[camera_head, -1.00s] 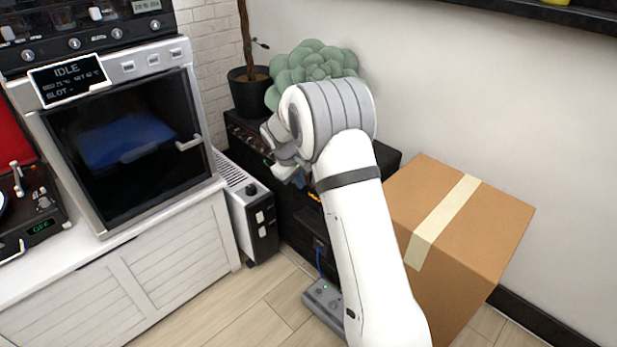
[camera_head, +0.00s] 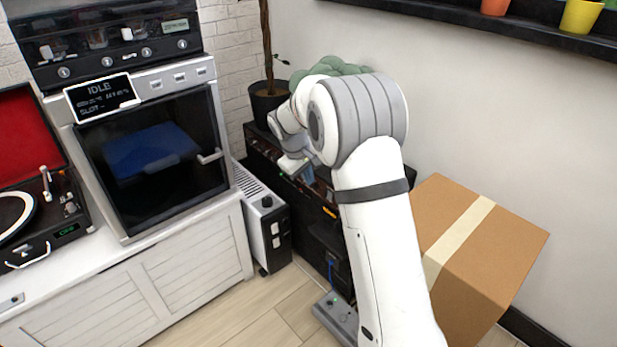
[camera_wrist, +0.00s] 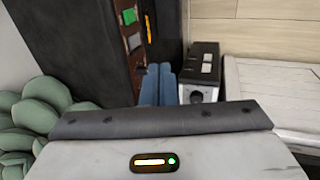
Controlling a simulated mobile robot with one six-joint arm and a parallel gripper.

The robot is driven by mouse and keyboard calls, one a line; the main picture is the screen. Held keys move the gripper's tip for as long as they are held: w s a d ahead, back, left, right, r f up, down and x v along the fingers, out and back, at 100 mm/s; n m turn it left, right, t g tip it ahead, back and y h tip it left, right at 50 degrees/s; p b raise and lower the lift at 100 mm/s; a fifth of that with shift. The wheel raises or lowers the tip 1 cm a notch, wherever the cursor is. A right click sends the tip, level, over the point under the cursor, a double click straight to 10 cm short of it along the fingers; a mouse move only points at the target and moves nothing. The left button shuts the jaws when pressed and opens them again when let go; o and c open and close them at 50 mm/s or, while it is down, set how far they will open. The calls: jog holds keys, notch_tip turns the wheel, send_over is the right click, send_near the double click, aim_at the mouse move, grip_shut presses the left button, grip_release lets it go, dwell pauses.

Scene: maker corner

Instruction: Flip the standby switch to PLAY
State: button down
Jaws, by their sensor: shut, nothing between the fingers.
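The black amplifier (camera_head: 312,222) stands against the wall, partly hidden behind my arm. Its control panel shows in the wrist view as a reddish strip (camera_wrist: 134,42) with a green patch and an orange mark. I cannot make out the standby switch or its position. My gripper's blue fingers (camera_wrist: 158,86) are shut and empty in the wrist view, beside the panel's lower end; I cannot tell whether they touch it. In the head view my wrist is in front of the amplifier's upper part, and the fingertips are mostly hidden.
A white heater (camera_head: 263,222) stands just left of the amplifier. Left of it is a cabinet (camera_head: 180,270) with an oven (camera_head: 150,165). A cardboard box (camera_head: 490,250) is on the right. A grey pedal (camera_head: 338,315) lies on the floor. Plants stand on the amplifier.

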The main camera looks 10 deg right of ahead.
jog(key=s+d+r+m+y, duration=0.1)
jog(key=s+d+r+m, duration=0.15)
jog(key=s, duration=0.55)
jog(key=s+d+r+m, duration=0.1)
jog(key=s+r, duration=0.2)
jog(key=s, duration=0.6)
jog(key=s+d+r+m+y, duration=0.1)
jog(key=s+d+r, duration=0.15)
jog(key=s, duration=0.55)
jog(key=s+f+m+y, duration=0.1)
jog(key=s+m, duration=0.1)
jog(key=s, duration=0.9)
jog(key=shift+s+a+f+g, duration=0.15)
jog(key=shift+s+a+g, duration=0.05)
jog(key=shift+a+g, duration=0.25)
